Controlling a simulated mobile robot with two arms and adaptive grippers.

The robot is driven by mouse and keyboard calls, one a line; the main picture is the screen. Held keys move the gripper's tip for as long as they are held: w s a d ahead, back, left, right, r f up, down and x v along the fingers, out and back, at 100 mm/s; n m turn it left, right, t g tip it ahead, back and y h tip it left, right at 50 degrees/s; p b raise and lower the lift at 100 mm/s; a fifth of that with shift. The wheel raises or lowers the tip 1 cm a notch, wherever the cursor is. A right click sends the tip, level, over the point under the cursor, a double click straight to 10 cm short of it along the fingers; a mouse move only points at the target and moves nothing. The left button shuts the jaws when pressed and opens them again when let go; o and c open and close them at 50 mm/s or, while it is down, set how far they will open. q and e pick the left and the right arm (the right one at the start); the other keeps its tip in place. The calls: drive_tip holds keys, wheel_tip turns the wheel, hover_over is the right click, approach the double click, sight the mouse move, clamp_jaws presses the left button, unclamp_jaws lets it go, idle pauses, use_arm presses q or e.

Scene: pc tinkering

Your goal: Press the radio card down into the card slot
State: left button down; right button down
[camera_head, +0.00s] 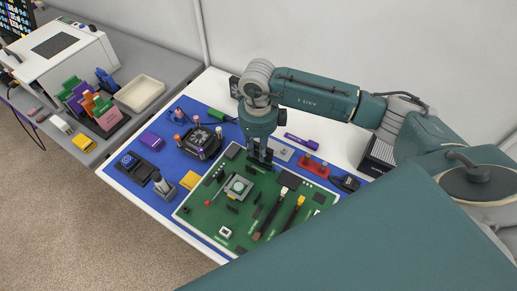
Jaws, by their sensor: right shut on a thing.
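The green motherboard (205,217) lies on the blue mat. My right gripper (259,163) points straight down over the board's back edge. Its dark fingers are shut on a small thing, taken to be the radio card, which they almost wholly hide. I cannot tell whether the card touches the slot, as the fingers cover that spot. The card slot itself cannot be made out. My left gripper is out of view.
A red part (313,167) and a purple stick (301,142) lie behind the board. A cream tray (140,93) is on the grey side bench. My right arm hides the front right.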

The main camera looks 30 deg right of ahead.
sight(259, 144)
drive_tip(key=shift+f+b, duration=0.85)
drive_tip(key=shift+f, duration=0.25)
drive_tip(key=c, duration=1.5)
unclamp_jaws()
drive_tip(key=shift+r, duration=0.1)
drive_tip(key=shift+r+p, duration=1.6)
drive_tip(key=shift+r, duration=0.95)
